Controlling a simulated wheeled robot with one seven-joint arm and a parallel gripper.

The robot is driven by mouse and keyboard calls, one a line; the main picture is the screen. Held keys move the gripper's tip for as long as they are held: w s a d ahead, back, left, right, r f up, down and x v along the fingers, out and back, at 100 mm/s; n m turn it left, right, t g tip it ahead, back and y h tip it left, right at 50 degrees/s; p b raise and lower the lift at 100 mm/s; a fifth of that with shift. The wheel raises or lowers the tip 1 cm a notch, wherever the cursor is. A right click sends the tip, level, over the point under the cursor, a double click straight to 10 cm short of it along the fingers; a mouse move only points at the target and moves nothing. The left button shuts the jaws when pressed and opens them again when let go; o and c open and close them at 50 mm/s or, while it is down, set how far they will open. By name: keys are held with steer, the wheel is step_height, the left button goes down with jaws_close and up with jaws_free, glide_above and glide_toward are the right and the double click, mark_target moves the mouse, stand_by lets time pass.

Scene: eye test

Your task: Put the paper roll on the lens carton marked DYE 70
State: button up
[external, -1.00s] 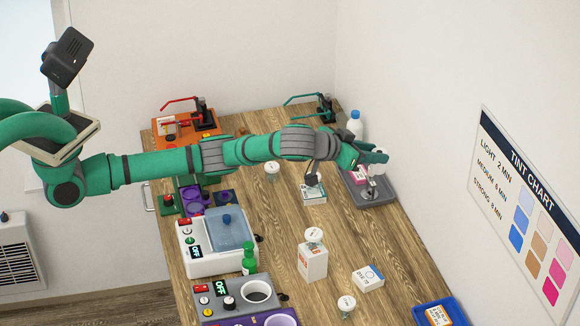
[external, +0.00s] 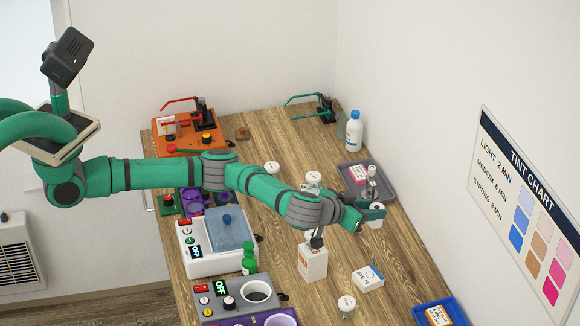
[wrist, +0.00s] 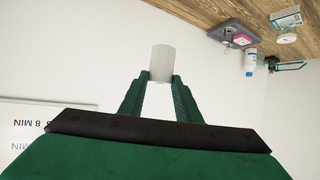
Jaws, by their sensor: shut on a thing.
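My gripper (external: 369,214) is shut on the white paper roll (external: 377,210) and holds it in the air on the right side of the table, in front of the grey tray. In the wrist view the roll (wrist: 162,62) is between the tips of my gripper (wrist: 161,79). A low white carton (external: 368,278) with a dark round mark and small print lies on the table below and in front of the roll; its print is too small to read surely. A taller white carton (external: 313,263) stands to its left, its top partly hidden by my arm. I cannot tell which carton is marked DYE 70.
The grey tray (external: 383,190) holds a pink carton (external: 358,174) and a metal stand. A white bottle (external: 354,131) stands behind it. A lidded jar (external: 346,305) stands near the low carton. A blue tray (external: 455,308) is at front right. Machines line the left side.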

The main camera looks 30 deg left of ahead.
glide_above(363, 280)
step_height(363, 280, down, 16)
step_height(363, 280, down, 3)
steer(key=shift+r, duration=0.15)
steer(key=shift+w+a+f, duration=0.1)
steer(key=shift+a+f, duration=0.05)
steer(key=shift+f, duration=0.35)
steer(key=o, duration=1.1)
steer(key=shift+f, duration=0.1)
steer(key=shift+c, duration=0.2)
steer(key=v, duration=1.2)
